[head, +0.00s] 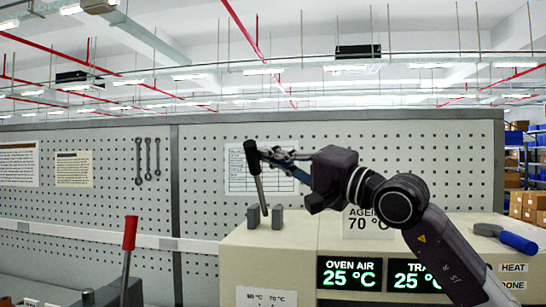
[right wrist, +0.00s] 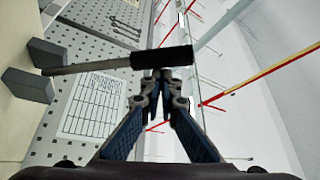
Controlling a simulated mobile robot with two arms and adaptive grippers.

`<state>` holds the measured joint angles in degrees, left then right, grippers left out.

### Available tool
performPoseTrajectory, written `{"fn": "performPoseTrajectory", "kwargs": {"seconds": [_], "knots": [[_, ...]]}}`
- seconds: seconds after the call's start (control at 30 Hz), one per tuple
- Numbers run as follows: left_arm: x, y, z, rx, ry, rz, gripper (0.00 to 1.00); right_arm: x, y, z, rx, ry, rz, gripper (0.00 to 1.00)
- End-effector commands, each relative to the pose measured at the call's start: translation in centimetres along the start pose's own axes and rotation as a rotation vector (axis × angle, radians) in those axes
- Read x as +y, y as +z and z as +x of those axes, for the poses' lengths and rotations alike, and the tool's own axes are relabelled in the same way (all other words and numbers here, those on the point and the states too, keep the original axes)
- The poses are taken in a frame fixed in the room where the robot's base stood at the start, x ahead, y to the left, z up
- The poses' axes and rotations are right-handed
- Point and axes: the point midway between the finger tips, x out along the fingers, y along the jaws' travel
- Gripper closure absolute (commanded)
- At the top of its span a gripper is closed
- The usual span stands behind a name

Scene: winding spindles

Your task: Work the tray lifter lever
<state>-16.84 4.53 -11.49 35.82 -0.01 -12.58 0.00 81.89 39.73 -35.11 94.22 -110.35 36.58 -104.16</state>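A lever with a black grip (head: 252,158) stands tilted on the beige cabinet, its rod (head: 262,195) rising between two grey blocks. The black grip also shows in the right wrist view (right wrist: 162,58), lying across in front of my right fingertips. My right gripper (right wrist: 161,80) has its fingertips drawn together at the grip, not closed around it; they look at or very near contact. In the head view the right gripper (head: 268,155) reaches the grip from the right. A second lever with a red grip (head: 130,232) stands at lower left. My left gripper is not in view.
The cabinet (head: 285,247) carries displays reading 25 °C. A blue-handled tool (head: 512,239) lies on its top at the right. A pegboard wall (head: 215,195) with hanging wrenches (head: 148,160) stands behind. Shelves with boxes (head: 530,200) are at far right.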

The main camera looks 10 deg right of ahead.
Motion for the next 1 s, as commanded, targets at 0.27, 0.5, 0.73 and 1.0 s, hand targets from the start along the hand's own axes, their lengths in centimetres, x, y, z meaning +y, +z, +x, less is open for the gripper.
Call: {"fn": "performPoseTrajectory", "kwargs": {"seconds": [0.27, 0.5, 0.73, 1.0], "knots": [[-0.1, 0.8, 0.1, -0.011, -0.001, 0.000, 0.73, 0.8, 0.8, -1.4, -0.016, 0.014, 0.004, 1.00], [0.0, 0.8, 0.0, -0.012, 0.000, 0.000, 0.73, 0.6, 0.1, -6.3, -0.005, 0.010, 0.002, 1.00], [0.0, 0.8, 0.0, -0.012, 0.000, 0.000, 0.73, 0.4, -0.1, -10.3, 0.000, 0.005, 0.001, 1.00], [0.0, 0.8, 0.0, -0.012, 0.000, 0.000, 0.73, 0.2, -0.2, -12.2, 0.001, 0.000, 0.002, 1.00]]}}
